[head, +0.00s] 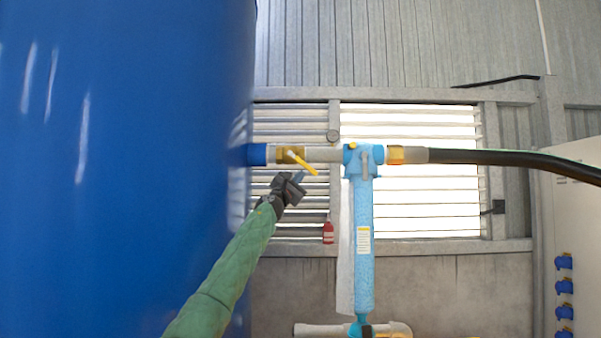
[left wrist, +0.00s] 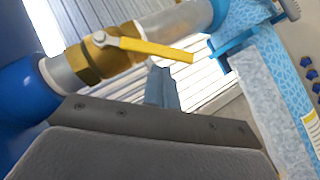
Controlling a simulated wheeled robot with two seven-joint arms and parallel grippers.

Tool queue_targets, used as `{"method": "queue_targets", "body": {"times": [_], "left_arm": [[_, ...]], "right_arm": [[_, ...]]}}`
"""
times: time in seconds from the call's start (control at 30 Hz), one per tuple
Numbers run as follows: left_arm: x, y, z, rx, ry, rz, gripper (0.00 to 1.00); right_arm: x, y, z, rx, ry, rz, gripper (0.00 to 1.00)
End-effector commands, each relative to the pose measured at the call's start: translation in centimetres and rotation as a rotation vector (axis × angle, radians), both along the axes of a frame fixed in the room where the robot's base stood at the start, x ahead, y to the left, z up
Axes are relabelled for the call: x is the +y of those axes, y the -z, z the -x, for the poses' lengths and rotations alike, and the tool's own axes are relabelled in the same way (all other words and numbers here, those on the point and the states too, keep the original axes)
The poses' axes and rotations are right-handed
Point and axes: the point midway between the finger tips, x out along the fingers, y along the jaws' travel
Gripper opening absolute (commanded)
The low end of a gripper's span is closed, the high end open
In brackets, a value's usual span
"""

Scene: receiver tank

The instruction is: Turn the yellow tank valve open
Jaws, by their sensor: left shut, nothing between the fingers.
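The yellow valve handle (head: 301,162) sits on a brass valve body (head: 284,154) in the pipe that leaves the blue tank (head: 120,150). In the head view the handle slants down to the right, across the pipe at an angle. In the left wrist view the handle (left wrist: 150,47) runs right from its pivot on the brass body (left wrist: 88,58). My left gripper (head: 298,176) is just below the handle, shut and empty. My right gripper is not in view.
A light-blue filter column (head: 364,230) hangs right of the valve. A black hose (head: 490,157) runs right from a brass fitting (head: 395,155). A red bottle (head: 328,232) is by the louvred window (head: 420,210). Blue-handled valves (head: 564,287) line the right edge.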

Motion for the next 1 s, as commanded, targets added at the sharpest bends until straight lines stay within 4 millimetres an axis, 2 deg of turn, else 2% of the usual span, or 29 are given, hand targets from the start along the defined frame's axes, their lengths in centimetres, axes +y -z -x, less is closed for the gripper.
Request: {"method": "queue_targets", "body": {"times": [0.1, 0.3, 0.8, 1.0], "left_arm": [[-0.31, -0.43, -0.01, 0.000, 0.000, 0.000, 0.00], [-0.46, -0.50, 0.00, 0.000, 0.000, 0.000, 0.00], [-0.58, -0.54, 0.01, 0.000, 0.000, 0.000, 0.00], [-0.80, -0.67, 0.01, 0.000, 0.000, 0.000, 0.00]], "right_arm": [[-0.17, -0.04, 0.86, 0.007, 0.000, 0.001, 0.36], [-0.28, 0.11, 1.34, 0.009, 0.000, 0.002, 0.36], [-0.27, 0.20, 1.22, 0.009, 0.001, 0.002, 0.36], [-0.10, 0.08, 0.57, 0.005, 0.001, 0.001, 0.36]]}}
